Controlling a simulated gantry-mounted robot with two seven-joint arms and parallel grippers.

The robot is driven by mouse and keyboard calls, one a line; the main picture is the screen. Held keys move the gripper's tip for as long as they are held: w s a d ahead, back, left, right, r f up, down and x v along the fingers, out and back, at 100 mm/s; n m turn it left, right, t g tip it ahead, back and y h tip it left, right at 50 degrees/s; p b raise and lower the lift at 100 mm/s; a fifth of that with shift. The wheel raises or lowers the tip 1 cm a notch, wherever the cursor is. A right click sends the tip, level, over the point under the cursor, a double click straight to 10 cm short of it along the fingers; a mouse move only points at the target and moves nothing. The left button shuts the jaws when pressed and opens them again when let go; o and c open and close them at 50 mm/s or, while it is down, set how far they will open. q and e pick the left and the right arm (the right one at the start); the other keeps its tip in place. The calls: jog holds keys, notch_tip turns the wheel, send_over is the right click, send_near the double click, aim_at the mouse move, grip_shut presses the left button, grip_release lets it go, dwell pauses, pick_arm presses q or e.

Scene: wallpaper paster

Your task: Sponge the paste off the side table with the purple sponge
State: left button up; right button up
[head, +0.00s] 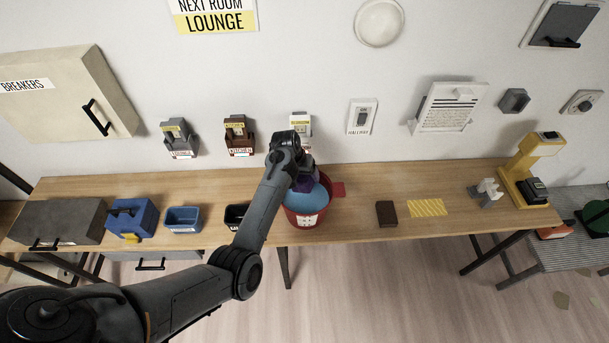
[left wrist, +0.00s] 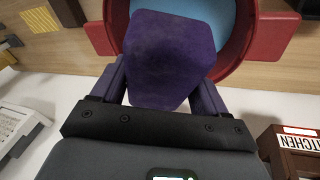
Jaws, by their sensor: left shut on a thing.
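The purple sponge (left wrist: 168,55) is a dark, tapered block held between the fingers of my left gripper (left wrist: 160,88). In the head view, a little of the sponge (head: 305,184) shows below the wrist, over the red bucket (head: 324,212). The bucket stands on the long wooden table (head: 350,222) and holds light blue water (head: 318,197). I cannot tell whether the sponge touches the water. A grey ribbed side table (head: 577,258) stands at the far right, partly out of frame. No paste can be made out on it. My right gripper is not in view.
Right of the bucket lie a brown block (head: 387,214) and a yellow striped patch (head: 427,208), then a yellow stand (head: 537,165). A blue tray (head: 183,219) and a black tray (head: 237,214) sit left. A red item (head: 553,231) lies on the side table.

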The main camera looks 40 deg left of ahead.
pick_arm(q)
jog(key=shift+f+b, duration=0.35)
jog(key=shift+f, duration=0.5)
notch_tip(320, 180, down, 6)
jog(key=shift+r+b, duration=0.2)
jog(key=shift+b, duration=1)
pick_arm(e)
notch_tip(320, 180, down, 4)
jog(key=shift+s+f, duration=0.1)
pick_arm(q)
jog(key=shift+f, duration=1.5)
jog(key=shift+a, duration=0.1)
jog(key=shift+a+r, duration=0.1)
jog(key=shift+a, duration=1.15)
